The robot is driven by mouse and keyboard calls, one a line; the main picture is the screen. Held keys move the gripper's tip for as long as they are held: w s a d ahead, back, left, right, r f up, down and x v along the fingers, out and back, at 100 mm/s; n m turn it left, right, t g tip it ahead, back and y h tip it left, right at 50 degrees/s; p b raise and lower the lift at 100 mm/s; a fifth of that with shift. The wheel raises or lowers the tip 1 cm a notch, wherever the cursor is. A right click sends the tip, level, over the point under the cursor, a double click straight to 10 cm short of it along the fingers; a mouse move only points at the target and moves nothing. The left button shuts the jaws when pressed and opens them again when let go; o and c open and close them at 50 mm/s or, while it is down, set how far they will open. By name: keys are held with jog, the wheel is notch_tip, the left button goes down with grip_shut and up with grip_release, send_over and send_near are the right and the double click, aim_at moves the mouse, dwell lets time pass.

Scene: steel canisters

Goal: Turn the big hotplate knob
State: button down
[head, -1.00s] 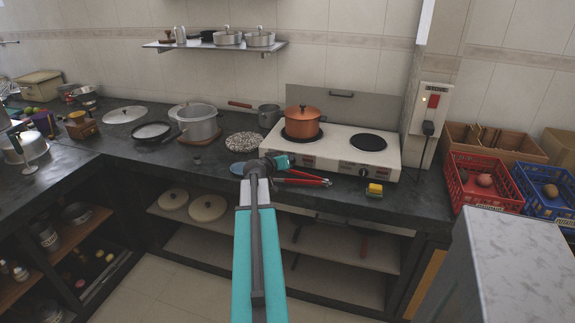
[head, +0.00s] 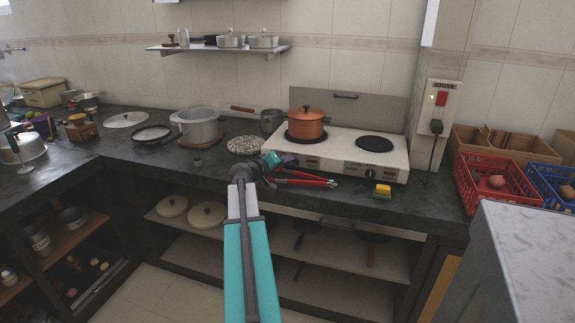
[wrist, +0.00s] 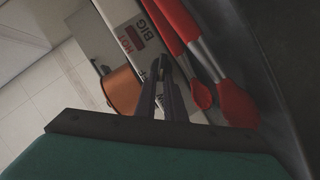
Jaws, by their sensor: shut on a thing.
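The white hotplate (head: 345,148) stands on the dark counter, with an orange pot (head: 306,124) on its left plate and a bare right plate (head: 374,144). Its front panel shows the lettering "BIG" beside a red "HOT" window (wrist: 131,39) in the wrist view. My gripper (head: 291,160) is at the left part of this front panel. In the wrist view its dark fingers (wrist: 164,68) reach to the panel and are shut on the big knob, which they mostly hide. I cannot tell the knob's angle.
Red-handled tongs (head: 303,180) lie on the counter just below my gripper and close to it. A yellow sponge (head: 382,190) is to their right. A speckled round mat (head: 245,145) and a large pot (head: 197,125) are to the left. A red crate (head: 496,190) stands at right.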

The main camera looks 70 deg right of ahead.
dwell(0.4)
jog(key=c, duration=1.8)
grip_release()
jog(key=shift+d+f, duration=0.1)
jog(key=shift+f, duration=0.05)
jog(key=shift+c, duration=0.2)
jog(key=v, duration=1.4)
jog(key=shift+b, duration=0.4)
jog(key=shift+w, duration=0.15)
